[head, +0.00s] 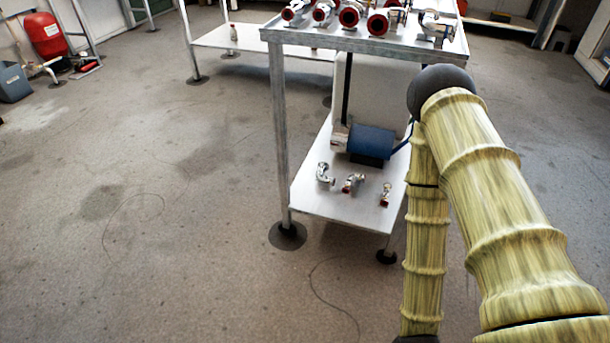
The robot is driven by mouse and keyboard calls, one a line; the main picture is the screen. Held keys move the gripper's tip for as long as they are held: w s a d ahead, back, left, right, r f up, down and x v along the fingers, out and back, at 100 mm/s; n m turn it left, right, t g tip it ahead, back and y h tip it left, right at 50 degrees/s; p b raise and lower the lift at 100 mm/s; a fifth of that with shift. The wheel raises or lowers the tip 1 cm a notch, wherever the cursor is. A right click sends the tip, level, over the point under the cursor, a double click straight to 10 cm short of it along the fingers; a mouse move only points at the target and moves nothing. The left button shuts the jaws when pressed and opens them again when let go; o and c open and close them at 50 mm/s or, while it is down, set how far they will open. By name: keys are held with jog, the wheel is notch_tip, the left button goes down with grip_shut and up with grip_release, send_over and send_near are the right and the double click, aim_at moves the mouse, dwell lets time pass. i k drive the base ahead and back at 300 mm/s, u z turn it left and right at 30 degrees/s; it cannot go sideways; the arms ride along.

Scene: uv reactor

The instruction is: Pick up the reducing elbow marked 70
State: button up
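Several pipe fittings with red-rimmed ends, one of them a fitting (350,17), stand in a row on the top of a metal table (350,42). On its lower shelf (345,213) lie smaller fittings: a silver elbow-like one (324,175), one with a red end (353,183) and a small one (386,194). I cannot read any marking, so I cannot tell which is the reducing elbow marked 70. My arm rises at the right in front of the table. My gripper is not in view.
A blue motor or pump (370,142) sits on the lower shelf behind the small fittings. A red tank (46,37) and a grey bin (13,82) are at far left. The floor at left is clear.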

aim_at(323, 166)
jog(key=u, duration=2.45)
jog(key=i, duration=0.3)
jog(key=z, duration=3.2)
jog(key=i, duration=1.65)
